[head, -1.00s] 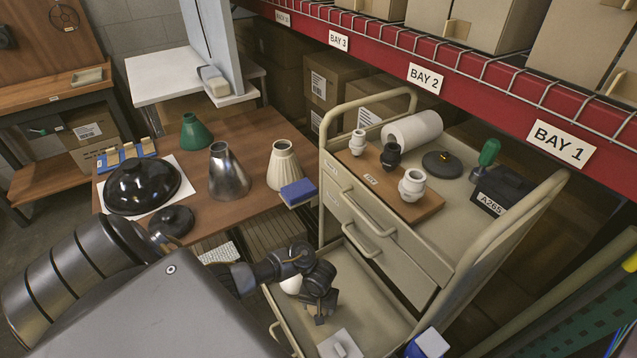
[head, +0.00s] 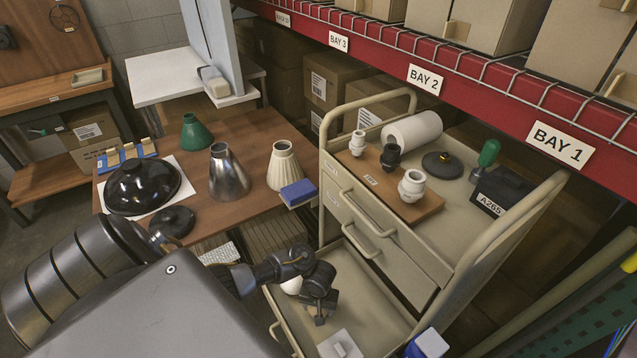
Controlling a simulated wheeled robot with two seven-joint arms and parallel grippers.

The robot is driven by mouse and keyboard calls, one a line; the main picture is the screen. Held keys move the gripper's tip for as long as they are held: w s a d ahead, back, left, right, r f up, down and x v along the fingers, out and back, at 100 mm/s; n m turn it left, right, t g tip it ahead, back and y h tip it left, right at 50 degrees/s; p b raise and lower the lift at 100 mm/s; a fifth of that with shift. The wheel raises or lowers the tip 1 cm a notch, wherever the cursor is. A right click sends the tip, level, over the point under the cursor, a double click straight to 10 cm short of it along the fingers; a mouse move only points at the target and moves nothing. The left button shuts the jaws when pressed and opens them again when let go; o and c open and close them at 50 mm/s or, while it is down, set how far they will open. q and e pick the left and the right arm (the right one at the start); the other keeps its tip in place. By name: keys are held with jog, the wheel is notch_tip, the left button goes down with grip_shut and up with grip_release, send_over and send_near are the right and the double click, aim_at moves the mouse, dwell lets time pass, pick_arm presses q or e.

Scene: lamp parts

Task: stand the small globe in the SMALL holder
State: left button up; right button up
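Three socket-like holders stand in a row on a wooden board on the cart top: a small white one (head: 358,143) at the back, a black one (head: 391,156), and a larger white one (head: 411,186) in front. The back one looks smallest. My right gripper is not in view.
The cart (head: 445,225) has raised tube handles at both ends. Its top also carries a white roll (head: 412,130), a black disc (head: 442,165) and a black A265 box (head: 499,190). The brown table (head: 250,140) holds lamp shades and a blue box (head: 298,193). A red shelf beam overhangs behind.

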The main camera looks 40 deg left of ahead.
pick_arm(q)
jog(key=o, duration=1)
notch_tip(320, 180, up, 11)
jog(key=p, duration=0.7)
jog(key=shift+d+f, duration=0.1)
jog(key=shift+f, duration=0.05)
